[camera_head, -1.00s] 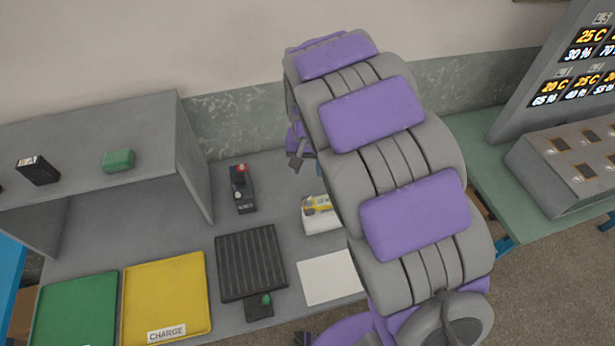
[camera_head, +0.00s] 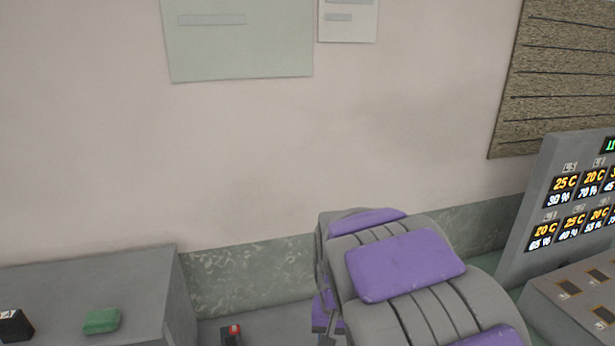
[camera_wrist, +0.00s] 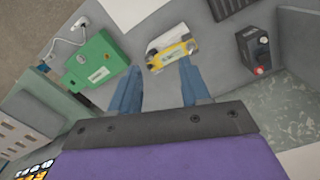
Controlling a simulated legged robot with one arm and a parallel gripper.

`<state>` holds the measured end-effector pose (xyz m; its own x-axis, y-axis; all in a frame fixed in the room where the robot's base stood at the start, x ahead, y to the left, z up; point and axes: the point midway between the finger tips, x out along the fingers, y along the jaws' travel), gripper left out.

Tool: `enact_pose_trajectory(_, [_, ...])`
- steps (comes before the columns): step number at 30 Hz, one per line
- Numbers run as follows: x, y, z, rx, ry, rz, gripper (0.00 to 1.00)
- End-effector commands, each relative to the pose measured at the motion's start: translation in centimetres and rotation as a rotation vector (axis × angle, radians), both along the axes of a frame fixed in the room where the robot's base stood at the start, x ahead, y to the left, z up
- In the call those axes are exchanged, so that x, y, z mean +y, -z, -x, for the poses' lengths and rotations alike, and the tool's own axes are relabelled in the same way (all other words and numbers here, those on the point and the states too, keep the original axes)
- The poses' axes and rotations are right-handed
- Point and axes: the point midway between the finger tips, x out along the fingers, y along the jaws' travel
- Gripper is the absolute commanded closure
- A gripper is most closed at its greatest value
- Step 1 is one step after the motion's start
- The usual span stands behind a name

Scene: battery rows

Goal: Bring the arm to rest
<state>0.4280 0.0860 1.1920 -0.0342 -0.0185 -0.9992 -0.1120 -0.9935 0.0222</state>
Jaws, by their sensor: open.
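My arm, grey with purple pads, rises at the lower right of the head view, and its far end is cut off or hidden there. In the wrist view my gripper (camera_wrist: 158,88) shows two blue fingers spread apart, with nothing between them. Beyond the fingertips, a small yellow and white device (camera_wrist: 172,53) lies on the grey bench top. A green box (camera_wrist: 97,62) lies to the left of the fingers in the wrist view.
A grey shelf (camera_head: 75,285) with a green block (camera_head: 102,320) and a dark block (camera_head: 14,326) stands at lower left. A display panel (camera_head: 575,205) stands at right. A black device with a red knob (camera_wrist: 255,50) is on the bench.

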Motion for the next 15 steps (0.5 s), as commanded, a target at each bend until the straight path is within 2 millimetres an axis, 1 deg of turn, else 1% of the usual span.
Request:
enact_pose_trajectory(1, [-1.2,-0.3,1.7,0.006,0.006,-0.001,0.54])
enact_pose_trajectory(5, [-3.4,-1.1,5.9,0.025,0.003,-0.002,0.54])
enact_pose_trajectory(6, [-4.0,-1.2,7.2,0.032,0.001,-0.004,0.54])
enact_pose_trajectory(11, [-5.9,-1.4,12.8,0.059,-0.018,-0.010,0.54])
enact_pose_trajectory(12, [-6.3,-1.3,14.3,0.069,-0.024,-0.013,0.54])
enact_pose_trajectory(15, [-7.1,-0.9,17.8,0.085,-0.045,-0.019,0.54])
